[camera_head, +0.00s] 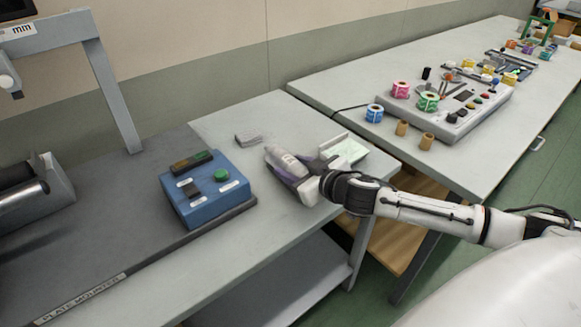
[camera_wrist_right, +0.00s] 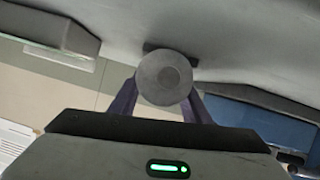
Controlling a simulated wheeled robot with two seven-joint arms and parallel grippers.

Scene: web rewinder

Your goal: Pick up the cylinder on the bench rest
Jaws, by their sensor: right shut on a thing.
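The grey cylinder (camera_head: 287,160) is at the right end of the near bench, in my right gripper (camera_head: 284,172). Its round end (camera_wrist_right: 164,78) faces the camera in the right wrist view, between the two dark purple fingers (camera_wrist_right: 163,104). The right gripper is shut on it. The bench rest is mostly hidden by the cylinder and gripper; I cannot tell whether the cylinder still touches it. My left gripper is not in view.
A blue control box (camera_head: 207,190) with a green button stands left of the cylinder. A small grey stack (camera_head: 249,139) lies behind, and a pale green pad (camera_head: 345,151) right of the gripper. A second bench (camera_head: 335,84) holds coloured rolls and a console (camera_head: 455,115).

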